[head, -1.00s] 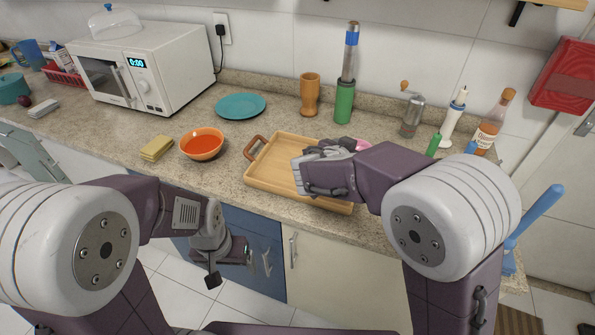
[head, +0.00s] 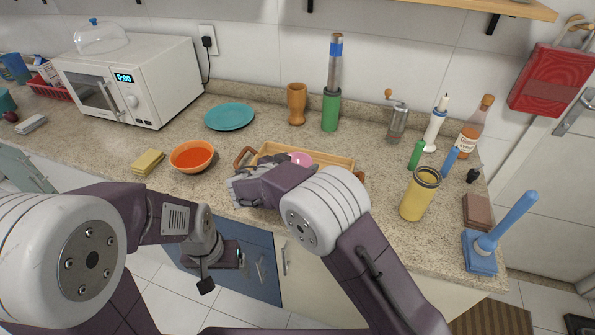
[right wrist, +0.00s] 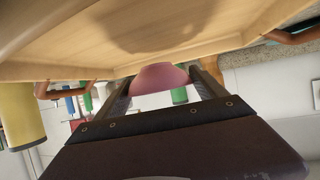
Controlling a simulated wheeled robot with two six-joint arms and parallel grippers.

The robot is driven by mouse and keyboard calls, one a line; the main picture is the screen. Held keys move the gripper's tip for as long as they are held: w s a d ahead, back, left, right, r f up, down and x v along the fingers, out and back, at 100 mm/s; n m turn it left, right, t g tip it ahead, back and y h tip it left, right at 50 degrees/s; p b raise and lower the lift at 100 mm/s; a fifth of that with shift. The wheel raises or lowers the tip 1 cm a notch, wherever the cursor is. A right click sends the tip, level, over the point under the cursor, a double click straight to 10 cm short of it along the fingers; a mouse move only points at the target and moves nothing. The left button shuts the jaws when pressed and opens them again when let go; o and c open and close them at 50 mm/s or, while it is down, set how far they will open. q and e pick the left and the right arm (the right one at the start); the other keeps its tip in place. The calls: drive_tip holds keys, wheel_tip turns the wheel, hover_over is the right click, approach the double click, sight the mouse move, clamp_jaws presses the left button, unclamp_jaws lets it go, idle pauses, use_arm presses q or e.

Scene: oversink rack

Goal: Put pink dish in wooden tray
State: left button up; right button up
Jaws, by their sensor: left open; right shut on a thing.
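The pink dish (head: 301,158) shows partly in the head view, behind my right arm and above the wooden tray (head: 335,158). In the right wrist view the pink dish (right wrist: 158,78) sits between the two fingers of my right gripper (right wrist: 163,88), which is shut on it. The wooden tray (right wrist: 60,45) fills the top of that view, close to the dish, with a shadow on its floor. I cannot tell whether dish and tray touch. My left gripper (head: 232,255) is open and empty, low in front of the blue drawers.
An orange bowl (head: 192,157) and yellow sponges (head: 148,162) lie left of the tray. A teal plate (head: 230,116), a wooden cup (head: 297,104) and a green holder (head: 330,110) stand behind. A yellow jar (head: 420,193) stands to the right.

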wheel_tip(320, 180, down, 4)
drive_tip(key=shift+r, duration=0.1)
drive_tip(key=shift+f, duration=0.25)
drive_tip(key=o, duration=1.4)
drive_tip(key=shift+c, duration=0.2)
drive_tip(key=shift+r, duration=0.15)
